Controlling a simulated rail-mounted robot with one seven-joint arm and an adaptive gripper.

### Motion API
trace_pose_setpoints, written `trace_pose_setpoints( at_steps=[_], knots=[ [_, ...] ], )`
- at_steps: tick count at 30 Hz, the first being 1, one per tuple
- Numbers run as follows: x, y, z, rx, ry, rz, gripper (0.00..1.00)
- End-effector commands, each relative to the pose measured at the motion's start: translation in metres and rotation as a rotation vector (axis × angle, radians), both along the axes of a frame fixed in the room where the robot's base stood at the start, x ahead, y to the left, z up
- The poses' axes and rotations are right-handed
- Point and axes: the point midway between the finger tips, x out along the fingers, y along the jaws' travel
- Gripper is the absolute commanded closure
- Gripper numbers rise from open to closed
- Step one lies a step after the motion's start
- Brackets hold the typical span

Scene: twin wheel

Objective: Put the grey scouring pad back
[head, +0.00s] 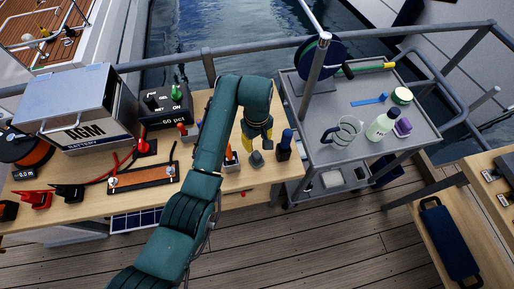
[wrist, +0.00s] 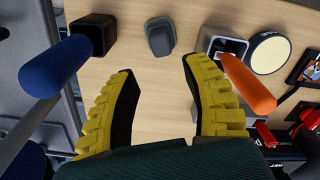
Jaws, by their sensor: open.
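A small grey block (head: 257,159), which looks like the grey scouring pad, lies on the wooden workbench (head: 262,176) near its front edge. In the wrist view the pad (wrist: 160,37) shows a grey top and a darker, greenish-grey side, just beyond the fingertips and roughly centred between them. My gripper (head: 258,137) is above and just behind the pad in the head view. Its yellow fingers are spread wide with nothing between them, and it also shows in the wrist view (wrist: 158,68). The pad appears apart from both fingers.
A blue-handled tool (wrist: 62,65) with a dark square holder (wrist: 92,36) stands left of the pad. An orange-handled tool (wrist: 247,83) stands in a holder to the right. A grey trolley (head: 336,100) holds a jug (head: 343,132), a bottle (head: 382,124) and a purple sponge (head: 403,127).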

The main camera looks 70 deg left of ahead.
Motion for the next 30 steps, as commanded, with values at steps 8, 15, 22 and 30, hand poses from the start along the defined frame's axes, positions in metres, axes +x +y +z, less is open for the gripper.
trace_pose_setpoints(
  at_steps=[8, 15, 22, 30],
  knots=[
    [0.000, 0.000, 0.023, -0.001, 0.001, 0.000, 0.52],
    [0.006, -0.001, 0.025, 0.014, -0.010, -0.019, 0.52],
    [0.127, -0.052, 0.092, 0.383, -0.280, -0.449, 0.52],
    [0.220, -0.259, 0.285, 1.082, -0.824, -1.059, 0.52]
  ],
)
